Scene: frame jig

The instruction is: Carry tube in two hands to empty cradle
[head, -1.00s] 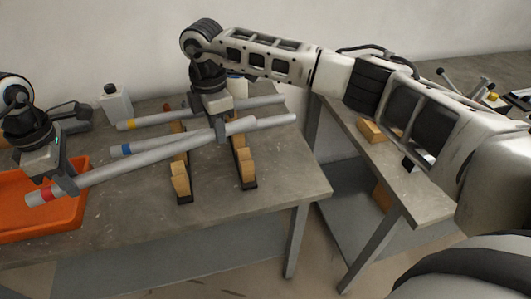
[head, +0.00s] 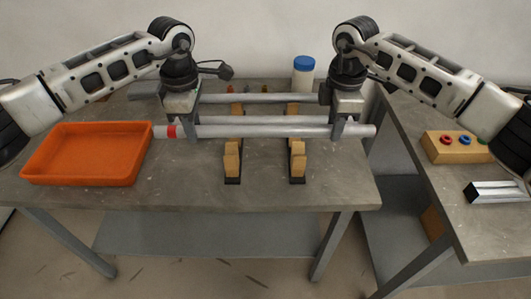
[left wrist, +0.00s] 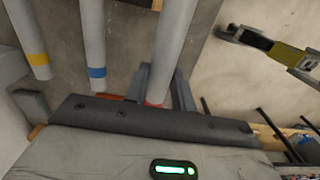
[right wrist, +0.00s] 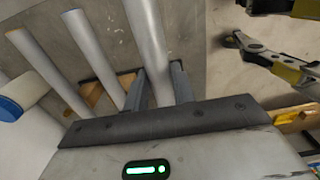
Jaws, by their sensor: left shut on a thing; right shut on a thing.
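A grey tube with a red band (head: 265,132) is held level in both hands, crossing over the two cradle rails. My left gripper (head: 190,134) is shut on it near the red-banded end. My right gripper (head: 338,134) is shut on it near the other end. The left rail (head: 232,162) and right rail (head: 297,162) have wooden notched blocks; their front blocks, nearer me than the tube, carry nothing. A blue-banded tube (left wrist: 93,45) and a yellow-banded tube (left wrist: 30,35) lie parallel behind it. The tube's exact height above the rails cannot be told.
An orange tray (head: 85,180) stands at the left of the table, close to the tube's red end. A white bottle with a blue cap (head: 303,75) stands behind. A side table at right carries a wooden block with rings (head: 455,147) and a metal profile (head: 497,192).

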